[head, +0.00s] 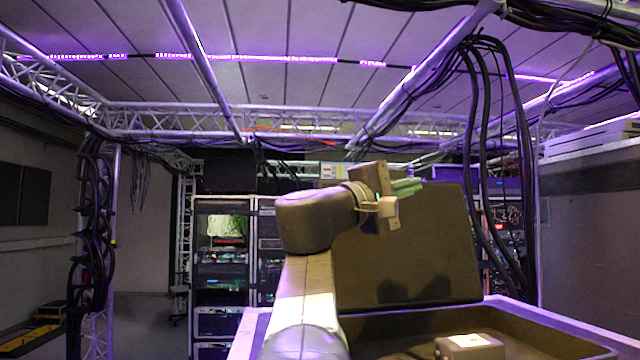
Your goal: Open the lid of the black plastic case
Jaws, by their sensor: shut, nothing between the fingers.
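The lid (425,262) of the black plastic case stands raised, near upright, at the centre right of the head view. Below it the case's open, dark inside (385,336) shows; its front is cut off by the frame edge. My gripper (397,212) is in front of the lid's upper left part, seen partly from behind and side-on. It is shut and holds nothing. I cannot tell whether it touches the lid. My forearm hides the lid's left lower part.
A dark block with a white label (470,346) lies in the case. A pale rim or surface edge (560,325) runs along the right. Equipment racks (222,270) stand behind to the left. Black cables hang at the right (490,190) and on a left truss post (95,220).

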